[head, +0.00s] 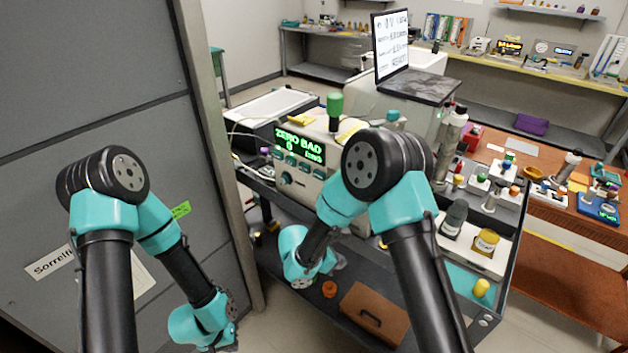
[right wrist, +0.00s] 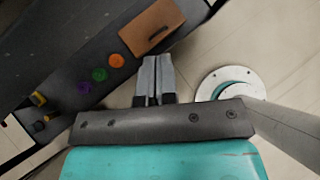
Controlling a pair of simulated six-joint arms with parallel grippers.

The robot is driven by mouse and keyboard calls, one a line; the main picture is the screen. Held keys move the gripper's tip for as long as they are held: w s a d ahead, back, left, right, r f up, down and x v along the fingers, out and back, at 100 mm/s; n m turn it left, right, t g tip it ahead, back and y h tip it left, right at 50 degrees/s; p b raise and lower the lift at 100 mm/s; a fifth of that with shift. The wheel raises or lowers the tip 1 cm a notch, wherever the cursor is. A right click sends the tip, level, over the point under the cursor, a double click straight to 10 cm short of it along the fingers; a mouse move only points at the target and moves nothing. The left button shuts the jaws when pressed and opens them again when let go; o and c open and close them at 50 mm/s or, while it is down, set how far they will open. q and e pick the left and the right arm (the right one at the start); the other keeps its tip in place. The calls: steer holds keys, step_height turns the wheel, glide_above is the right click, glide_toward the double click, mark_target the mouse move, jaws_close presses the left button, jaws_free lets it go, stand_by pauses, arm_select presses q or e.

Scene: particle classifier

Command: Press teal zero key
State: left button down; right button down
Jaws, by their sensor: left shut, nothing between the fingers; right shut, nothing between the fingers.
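The particle classifier (head: 310,178) is a pale box on the cart, with a lit green display (head: 298,141) reading "ZERO BAD" above a "0". Small teal keys (head: 292,160) sit in a row below the display. Their labels are too small to read, so I cannot tell which is the zero key. My right gripper (right wrist: 153,75) is shut and empty in the right wrist view, pointing over the cart's lower shelf and floor, apart from the keys. My left arm hangs low at the left in the head view; its fingers do not show.
The lower shelf (head: 275,262) holds a brown case (head: 372,318) and an orange cap (head: 329,289); green (right wrist: 99,74) and purple (right wrist: 84,88) caps show in the right wrist view. A green-topped cylinder (head: 335,108) stands on the classifier. A grey cabinet (head: 90,60) bounds the left.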

mark_target(317, 175)
steer(key=w+a+r+n+t+h, duration=0.1)
steer(key=w+a+r+n+t, duration=0.1)
steer(key=a+r+t, duration=0.4)
steer(key=w+a+r+n+t+h, duration=0.1)
steer(key=w+a+r+n+t, duration=0.2)
steer(key=a+r, duration=0.7)
steer(key=w+r+t, duration=0.1)
steer(key=r+t, duration=0.1)
steer(key=shift+w+a+t, duration=0.2)
steer(key=shift+a+t, duration=0.05)
steer(key=shift+t, duration=0.15)
steer(key=shift+d, duration=0.1)
steer(key=x, duration=1.4)
steer(key=shift+d, duration=0.1)
steer(key=shift+x, duration=0.9)
steer(key=shift+r, duration=0.15)
